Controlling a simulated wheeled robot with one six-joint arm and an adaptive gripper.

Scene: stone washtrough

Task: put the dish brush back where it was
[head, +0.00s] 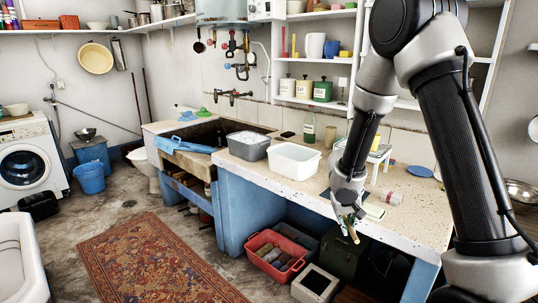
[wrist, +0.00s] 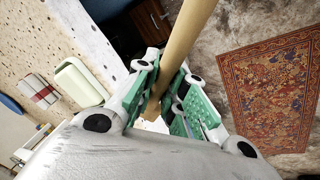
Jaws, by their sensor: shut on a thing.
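My gripper (head: 345,216) is over the front edge of the stone worktop (head: 240,165), to the right of the white basin. In the wrist view my gripper (wrist: 170,105) has its green-padded fingers closed on a pale wooden handle (wrist: 190,35), which I take to be the dish brush. The handle runs up out of the top of that view. In the head view a short piece of the brush handle (head: 353,236) sticks out below the fingers. The brush head cannot be made out clearly.
A white basin (head: 293,172) and a grey basin (head: 248,152) stand on the worktop by the stone trough (head: 190,133). Below are a red crate (head: 262,270) and a patterned rug (head: 150,262).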

